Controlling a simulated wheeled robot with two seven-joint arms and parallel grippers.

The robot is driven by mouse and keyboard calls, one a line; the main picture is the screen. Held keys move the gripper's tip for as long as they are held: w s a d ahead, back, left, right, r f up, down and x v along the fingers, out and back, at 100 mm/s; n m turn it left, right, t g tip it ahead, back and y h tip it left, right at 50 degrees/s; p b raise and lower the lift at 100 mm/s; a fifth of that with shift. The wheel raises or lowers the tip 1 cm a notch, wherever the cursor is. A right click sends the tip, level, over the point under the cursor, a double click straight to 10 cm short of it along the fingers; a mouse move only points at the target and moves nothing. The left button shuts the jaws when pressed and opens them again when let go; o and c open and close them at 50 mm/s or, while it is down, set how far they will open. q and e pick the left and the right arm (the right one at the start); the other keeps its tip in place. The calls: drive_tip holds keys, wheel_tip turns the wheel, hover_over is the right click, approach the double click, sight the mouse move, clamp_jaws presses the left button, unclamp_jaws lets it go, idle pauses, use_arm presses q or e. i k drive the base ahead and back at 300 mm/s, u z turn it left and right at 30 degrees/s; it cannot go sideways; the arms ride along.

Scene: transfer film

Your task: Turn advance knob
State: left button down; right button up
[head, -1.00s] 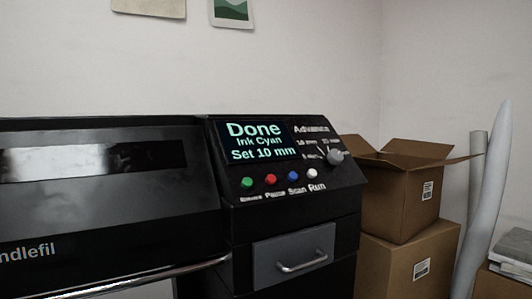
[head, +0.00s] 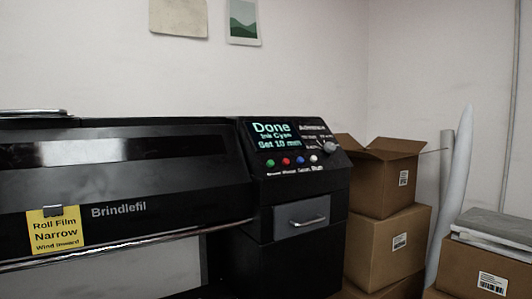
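The advance knob (head: 329,147) is a small grey dial at the right end of the printer's black control panel, below the word "Advance". In the earlier, closer head view its pointer aims up and to the left, among several mm marks; now it is too small to read exactly. The screen (head: 276,136) beside it reads "Done, Ink Cyan, Set 10 mm". Neither of my grippers is in view.
The black Brindlefil printer (head: 150,185) fills the left, with a yellow "Roll Film Narrow" label (head: 55,232). A grey drawer (head: 302,215) is below the panel. Stacked cardboard boxes (head: 385,188) and a white roll (head: 458,190) stand close to its right.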

sight(329, 147)
drive_tip(key=z, duration=1.2)
drive_tip(key=i, duration=0.85)
drive_tip(key=u, duration=0.7)
drive_tip(key=i, duration=0.8)
drive_tip(key=u, duration=0.8)
